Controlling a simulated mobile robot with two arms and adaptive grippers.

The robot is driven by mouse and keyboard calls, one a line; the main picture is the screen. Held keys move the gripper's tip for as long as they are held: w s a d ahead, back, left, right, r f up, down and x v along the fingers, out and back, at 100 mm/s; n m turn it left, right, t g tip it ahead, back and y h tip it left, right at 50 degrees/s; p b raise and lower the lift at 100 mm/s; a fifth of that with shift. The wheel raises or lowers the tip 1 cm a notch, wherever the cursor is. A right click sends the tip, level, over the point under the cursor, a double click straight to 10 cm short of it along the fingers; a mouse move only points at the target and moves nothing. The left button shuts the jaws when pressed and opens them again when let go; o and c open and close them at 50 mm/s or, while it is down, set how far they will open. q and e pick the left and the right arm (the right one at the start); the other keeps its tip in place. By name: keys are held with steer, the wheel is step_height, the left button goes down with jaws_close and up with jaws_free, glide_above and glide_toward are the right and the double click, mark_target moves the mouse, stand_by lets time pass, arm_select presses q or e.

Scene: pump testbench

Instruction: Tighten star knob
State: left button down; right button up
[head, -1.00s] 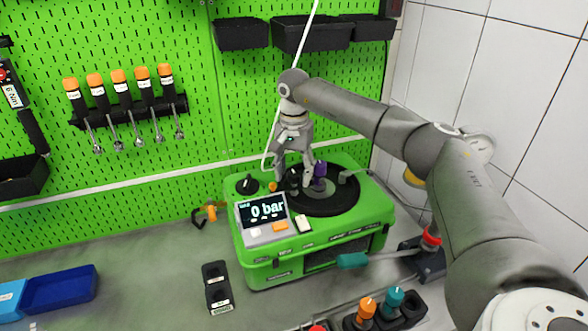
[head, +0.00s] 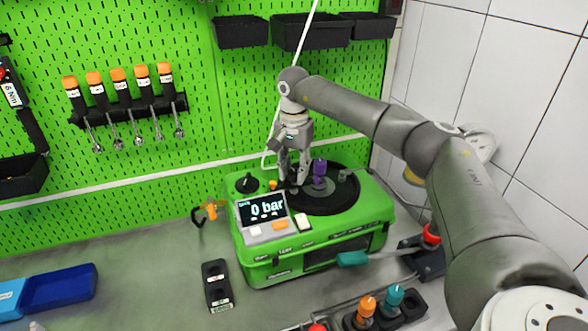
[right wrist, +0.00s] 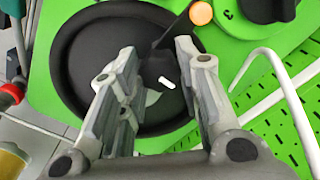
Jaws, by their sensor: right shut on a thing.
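The green pump unit (head: 312,240) stands on the bench with a round black plate (head: 345,198) on top. My right gripper (head: 293,180) points down over the left part of this plate, with its fingers shut on a dark star knob. In the right wrist view the knob (right wrist: 157,68) shows as a black piece with a small white mark, between the fingers of my right gripper (right wrist: 165,75). The fingers hide much of the knob in the head view. A purple-topped post (head: 319,168) stands just right of the gripper. My left gripper is not in view.
The unit's display (head: 264,210) reads 0 bar. A black dial (head: 247,184) and an orange button (right wrist: 201,13) are close to the gripper. A white hose (right wrist: 285,85) runs nearby. A green pegboard (head: 230,110) stands behind. Bench left of the unit is mostly clear.

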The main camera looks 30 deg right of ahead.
steer(key=m, duration=1.8)
steer(key=shift+m, duration=0.3)
steer(key=m, duration=0.4)
steer(key=shift+w+r, duration=0.1)
steer(key=shift+m, duration=0.4)
steer(key=o, duration=1)
